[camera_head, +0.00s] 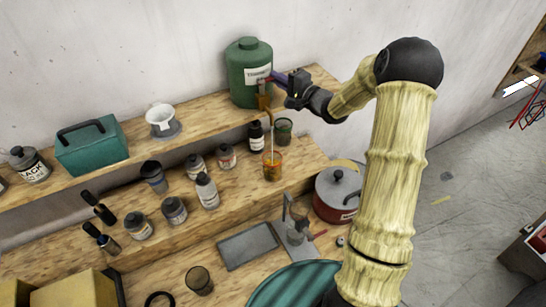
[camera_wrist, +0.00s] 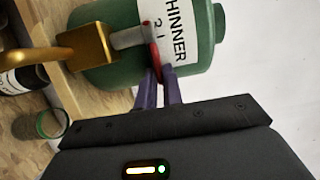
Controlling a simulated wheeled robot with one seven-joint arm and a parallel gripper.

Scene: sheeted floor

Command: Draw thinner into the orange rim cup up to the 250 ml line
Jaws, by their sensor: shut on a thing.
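The green thinner canister (camera_head: 243,88) stands on the upper shelf with a brass tap at its front. The canister (camera_wrist: 200,50) fills the top of the wrist view, its label reading THINNER. My gripper (camera_head: 268,78) is at the tap; in the wrist view its purple fingers (camera_wrist: 157,82) are shut on the red tap handle (camera_wrist: 154,60). The brass spout (camera_wrist: 88,55) curves left. The orange rim cup (camera_head: 272,168) stands on the lower step below the spout. A thin pale stream (camera_head: 270,138) seems to run down into it. Its level and lines are too small to read.
A green-rimmed cup (camera_head: 284,132) and a dark bottle (camera_head: 256,136) stand close behind the orange rim cup. Several small jars are to its left. A red pot (camera_head: 337,195) is at right. A teal box (camera_head: 90,146) and white cup (camera_head: 162,122) share the upper shelf.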

